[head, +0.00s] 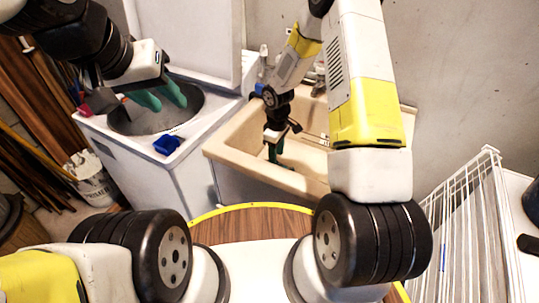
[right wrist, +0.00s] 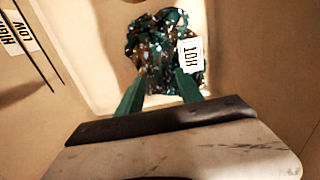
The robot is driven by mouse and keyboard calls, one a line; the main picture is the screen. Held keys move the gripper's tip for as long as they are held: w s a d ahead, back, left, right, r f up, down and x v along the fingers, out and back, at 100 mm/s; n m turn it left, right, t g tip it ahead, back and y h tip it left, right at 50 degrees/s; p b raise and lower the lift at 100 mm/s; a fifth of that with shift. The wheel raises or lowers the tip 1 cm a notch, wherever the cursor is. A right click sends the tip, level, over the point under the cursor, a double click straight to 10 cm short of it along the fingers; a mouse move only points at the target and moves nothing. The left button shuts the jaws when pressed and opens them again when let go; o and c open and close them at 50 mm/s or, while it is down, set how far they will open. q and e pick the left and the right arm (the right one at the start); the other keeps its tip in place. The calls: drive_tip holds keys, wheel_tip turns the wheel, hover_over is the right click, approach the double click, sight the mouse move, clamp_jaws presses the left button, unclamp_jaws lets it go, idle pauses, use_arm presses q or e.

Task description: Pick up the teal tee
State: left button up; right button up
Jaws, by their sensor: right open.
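The teal tee (right wrist: 160,50) shows in the right wrist view as a crumpled teal cloth with white and brown speckles, lying in the sink basin. My right gripper (right wrist: 161,84) is open, its two green fingers apart at the cloth's near edge; I cannot tell whether they touch it. In the head view my right gripper (head: 276,153) reaches down into the beige sink (head: 228,152), and I cannot make out the tee there. My left gripper (head: 160,97) is open and empty above the round opening of the white washer (head: 120,140).
A white label with dark letters (right wrist: 190,54) overlaps the tee's right side. A blue object (head: 168,144) sits on the washer's front edge. A white wire rack (head: 465,220) stands at right. A white bucket (head: 92,180) is on the floor at left.

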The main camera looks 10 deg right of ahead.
wheel_tip(320, 180, down, 4)
drive_tip(key=shift+d+f, duration=0.1)
drive_tip(key=shift+f, duration=0.1)
clamp_jaws()
idle(1.4)
